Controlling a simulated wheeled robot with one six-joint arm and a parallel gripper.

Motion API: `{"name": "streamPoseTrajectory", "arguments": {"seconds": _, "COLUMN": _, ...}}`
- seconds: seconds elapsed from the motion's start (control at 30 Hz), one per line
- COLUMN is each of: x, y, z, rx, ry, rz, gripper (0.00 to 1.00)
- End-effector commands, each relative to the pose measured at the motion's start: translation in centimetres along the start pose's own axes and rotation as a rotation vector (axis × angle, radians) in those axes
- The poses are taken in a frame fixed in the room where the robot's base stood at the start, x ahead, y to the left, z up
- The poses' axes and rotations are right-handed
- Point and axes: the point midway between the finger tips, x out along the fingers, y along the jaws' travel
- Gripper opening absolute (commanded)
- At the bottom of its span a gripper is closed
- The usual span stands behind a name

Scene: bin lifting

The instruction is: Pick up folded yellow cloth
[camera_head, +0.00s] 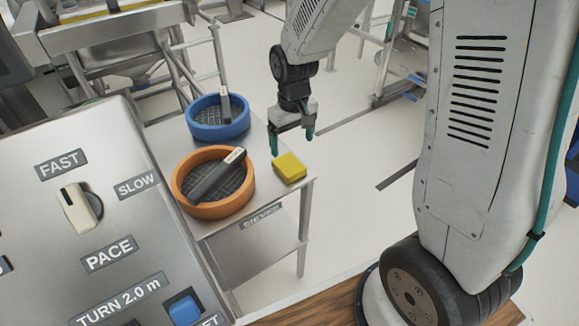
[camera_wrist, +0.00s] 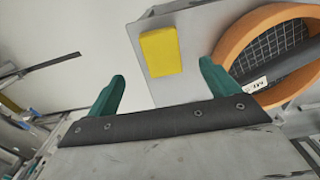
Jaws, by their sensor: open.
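The folded yellow cloth (camera_head: 289,168) lies on the metal table near its right edge, beside the orange sieve. It also shows in the wrist view (camera_wrist: 161,51), ahead of my gripper and roughly between the lines of its two fingers. My gripper (camera_head: 291,143) has green fingertips and hangs above the table, just behind the cloth in the head view. In the wrist view my gripper (camera_wrist: 160,92) is open with nothing between its fingers. The cloth is apart from the fingers and fully visible.
An orange sieve (camera_head: 181,190) with a dark-handled tool lies left of the cloth. A blue sieve (camera_head: 204,132) with another tool stands behind it. The metal table (camera_head: 256,193) has a lower shelf. A control panel (camera_head: 128,215) fills the left foreground. Open floor lies right of the table.

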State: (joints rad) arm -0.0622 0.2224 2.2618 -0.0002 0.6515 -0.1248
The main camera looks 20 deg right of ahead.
Motion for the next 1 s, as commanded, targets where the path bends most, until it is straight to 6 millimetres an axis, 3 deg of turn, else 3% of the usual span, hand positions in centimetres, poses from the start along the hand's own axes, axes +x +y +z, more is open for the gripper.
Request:
{"name": "streamPoseTrajectory", "arguments": {"seconds": 0.7, "x": 8.7, "y": -0.1, "z": -1.4, "rx": -0.009, "ry": -0.009, "rz": -0.001, "gripper": 0.87}}
{"name": "streamPoseTrajectory", "arguments": {"seconds": 1.0, "x": 9.5, "y": -0.1, "z": -1.5, "rx": -0.009, "ry": -0.006, "rz": -0.001, "gripper": 0.87}}
